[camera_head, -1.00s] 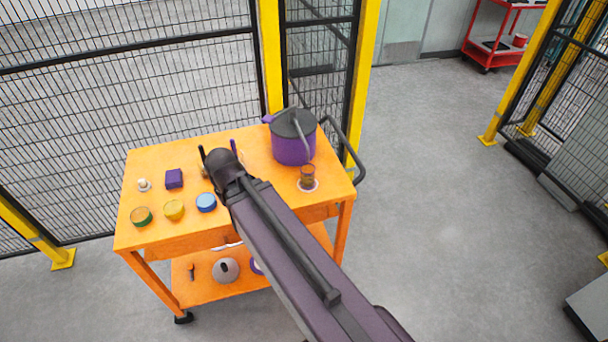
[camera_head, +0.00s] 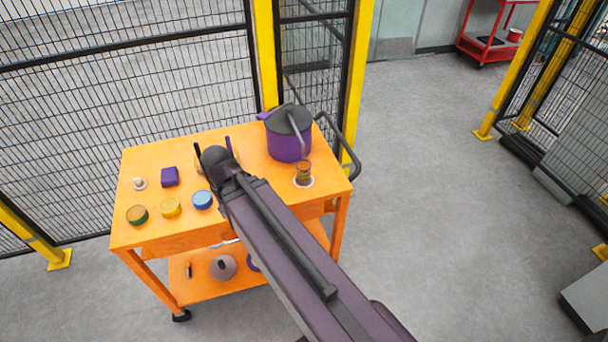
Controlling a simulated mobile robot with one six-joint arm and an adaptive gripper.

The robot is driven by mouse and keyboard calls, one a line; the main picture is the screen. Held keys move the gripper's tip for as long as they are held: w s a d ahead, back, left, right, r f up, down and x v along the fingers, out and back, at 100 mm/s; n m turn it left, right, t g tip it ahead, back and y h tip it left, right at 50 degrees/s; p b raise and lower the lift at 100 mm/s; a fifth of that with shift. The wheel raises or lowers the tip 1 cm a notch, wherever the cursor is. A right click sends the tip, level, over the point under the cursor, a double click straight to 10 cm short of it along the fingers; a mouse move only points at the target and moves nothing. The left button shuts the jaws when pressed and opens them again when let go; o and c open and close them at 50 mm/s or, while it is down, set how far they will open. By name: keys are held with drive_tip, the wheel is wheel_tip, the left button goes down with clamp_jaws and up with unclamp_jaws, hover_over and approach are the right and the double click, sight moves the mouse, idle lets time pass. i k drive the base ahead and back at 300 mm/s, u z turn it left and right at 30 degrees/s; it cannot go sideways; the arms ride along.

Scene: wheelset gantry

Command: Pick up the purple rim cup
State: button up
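My gripper (camera_head: 214,150) is over the back middle of the orange cart's top (camera_head: 141,162). Its dark left finger and a purplish upright piece on the right show apart, past the rounded wrist. My wrist and arm hide the space between and below them, so I cannot tell whether anything is held there. I cannot make out a purple rim cup for sure. A small purple-edged thing (camera_head: 253,263) shows on the lower shelf, partly hidden by my arm. A clear brownish glass (camera_head: 303,171) stands on a pale coaster at the right of the top.
A purple pot (camera_head: 289,147) with a dark lid stands at the back right. A purple box (camera_head: 170,177), a small white item (camera_head: 139,184) and green, yellow and blue round tins (camera_head: 170,207) are at left. A yellow-framed mesh fence (camera_head: 130,85) stands behind.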

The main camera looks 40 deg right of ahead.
sight(303, 166)
drive_tip(key=u, duration=0.05)
drive_tip(key=k, duration=1)
drive_tip(key=z, duration=0.85)
drive_tip(key=i, duration=0.6)
drive_tip(key=u, duration=0.2)
